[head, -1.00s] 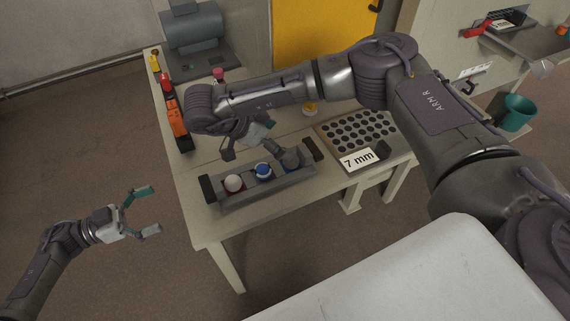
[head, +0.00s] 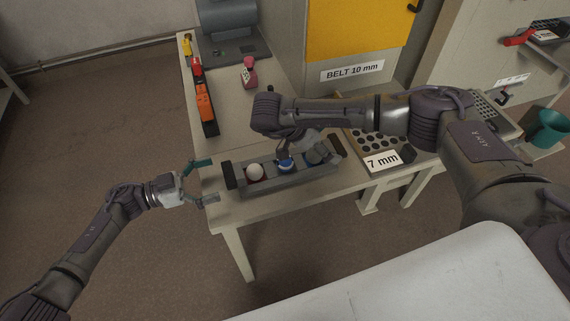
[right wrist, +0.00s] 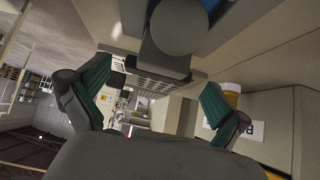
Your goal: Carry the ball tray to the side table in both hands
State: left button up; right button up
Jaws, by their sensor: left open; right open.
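The ball tray (head: 290,184) is a long grey tray on the near edge of the work table, with a dark handle (head: 228,175) at its left end and another (head: 336,144) at its right. It holds a white ball (head: 255,172), a blue ball (head: 286,164) and a grey ball (head: 312,157). My left gripper (head: 204,181) is open just left of the left handle, fingers facing it. My right gripper (head: 308,146) is over the right part of the tray, partly hidden by its arm. In the right wrist view it is open, with a dark block (right wrist: 145,64) ahead between its teal fingers.
A yellow panel (head: 360,40) stands behind. Open floor lies left.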

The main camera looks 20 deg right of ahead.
aim_at(230, 172)
pick_arm(q)
jog(key=shift+d, duration=2.45)
pick_arm(e)
jog(key=shift+x, duration=2.4)
pick_arm(q)
jog(key=shift+c, duration=0.3)
pick_arm(e)
jog(key=shift+c, duration=0.3)
pick_arm(q)
jog(key=c, duration=1.6)
pick_arm(e)
jog(key=c, duration=1.6)
